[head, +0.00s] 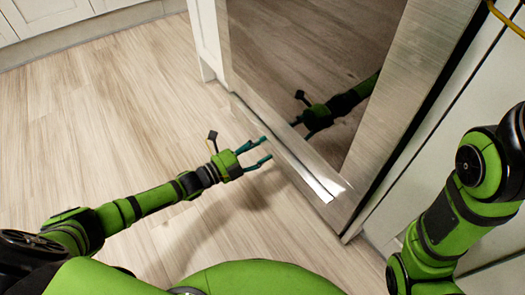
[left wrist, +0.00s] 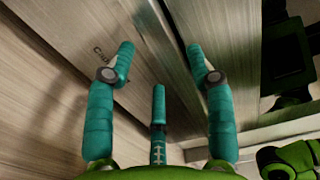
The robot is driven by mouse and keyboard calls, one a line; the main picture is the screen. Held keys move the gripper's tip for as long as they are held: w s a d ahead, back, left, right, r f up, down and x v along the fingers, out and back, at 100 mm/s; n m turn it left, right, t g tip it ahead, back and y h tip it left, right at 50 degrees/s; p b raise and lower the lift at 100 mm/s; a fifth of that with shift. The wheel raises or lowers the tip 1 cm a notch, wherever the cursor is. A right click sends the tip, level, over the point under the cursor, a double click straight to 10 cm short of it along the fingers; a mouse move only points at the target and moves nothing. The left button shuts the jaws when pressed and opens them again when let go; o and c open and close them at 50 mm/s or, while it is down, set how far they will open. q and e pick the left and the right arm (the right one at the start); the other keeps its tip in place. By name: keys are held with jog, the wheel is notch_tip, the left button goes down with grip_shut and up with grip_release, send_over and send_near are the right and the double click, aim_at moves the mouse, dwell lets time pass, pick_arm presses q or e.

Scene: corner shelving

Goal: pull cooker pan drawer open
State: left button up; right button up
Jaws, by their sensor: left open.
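The cooker (head: 425,85) has a brushed-steel frame and a dark reflective front panel (head: 305,60). A bright steel strip (head: 322,183) runs along the panel's lower edge, where the pan drawer seems to be; no gap shows there. My left gripper (head: 267,148) is open and empty, just in front of this strip, its teal fingers pointing at it. In the left wrist view, the fingertips (left wrist: 160,50) are spread on both sides of a long steel edge (left wrist: 180,60); contact cannot be told. My right arm shows at the right, but its gripper is out of view.
White cabinets stand beside the cooker (head: 207,40) and at the upper left (head: 45,15). The wooden floor (head: 100,120) left of the cooker is clear. A yellow cable (head: 507,20) hangs at the upper right.

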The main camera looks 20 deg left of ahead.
pick_arm(q)
jog(key=shift+w+d, duration=0.45)
jog(key=shift+w, duration=0.1)
grip_shut()
jog(key=shift+s+a, duration=0.1)
